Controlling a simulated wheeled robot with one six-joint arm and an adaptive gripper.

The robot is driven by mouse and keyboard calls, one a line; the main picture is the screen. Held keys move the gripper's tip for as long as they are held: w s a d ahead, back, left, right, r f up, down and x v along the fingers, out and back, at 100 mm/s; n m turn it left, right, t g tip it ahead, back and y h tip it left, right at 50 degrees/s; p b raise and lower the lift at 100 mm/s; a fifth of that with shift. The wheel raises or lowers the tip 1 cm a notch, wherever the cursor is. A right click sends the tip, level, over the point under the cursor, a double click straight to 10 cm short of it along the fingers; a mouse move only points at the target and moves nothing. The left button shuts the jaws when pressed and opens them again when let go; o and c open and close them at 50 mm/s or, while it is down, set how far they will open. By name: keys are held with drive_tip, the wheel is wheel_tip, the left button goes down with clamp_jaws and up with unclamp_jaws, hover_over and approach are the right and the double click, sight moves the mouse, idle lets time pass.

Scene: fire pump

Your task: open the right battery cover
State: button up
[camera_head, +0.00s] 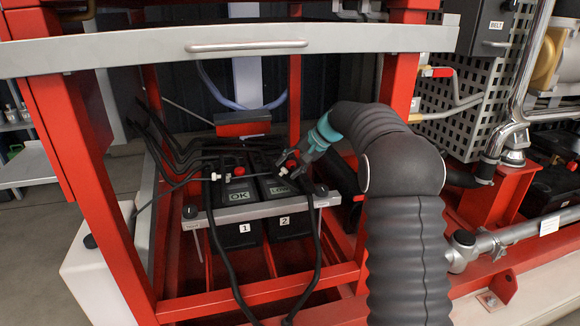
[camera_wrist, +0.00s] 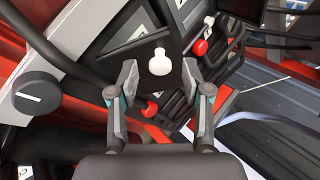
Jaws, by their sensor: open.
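Two black batteries stand side by side behind a grey metal bar (camera_head: 245,213). The left battery (camera_head: 236,232) is marked 1 and has a plate reading OK. The right battery (camera_head: 290,222) is marked 2, with a second plate partly hidden. A red knob (camera_head: 291,165) shows at its top, beside my gripper (camera_head: 296,164). I cannot make out the edges of its cover or tell whether it is shut. In the wrist view my gripper (camera_wrist: 160,97) is open. A white knob (camera_wrist: 160,62) shows between and beyond its fingers, with a red knob (camera_wrist: 149,110) lower. Contact cannot be told.
A red frame post (camera_head: 398,70) and a grey crossbar (camera_head: 248,47) surround the batteries. Black cables (camera_head: 160,140) run in from the left, and others hang in front. A round black knob (camera_wrist: 37,97) sits on the bar in the wrist view. Metal pipes stand at right.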

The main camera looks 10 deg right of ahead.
drive_tip(key=shift+r, duration=0.1)
wheel_tip(320, 180, up, 10)
idle(0.4)
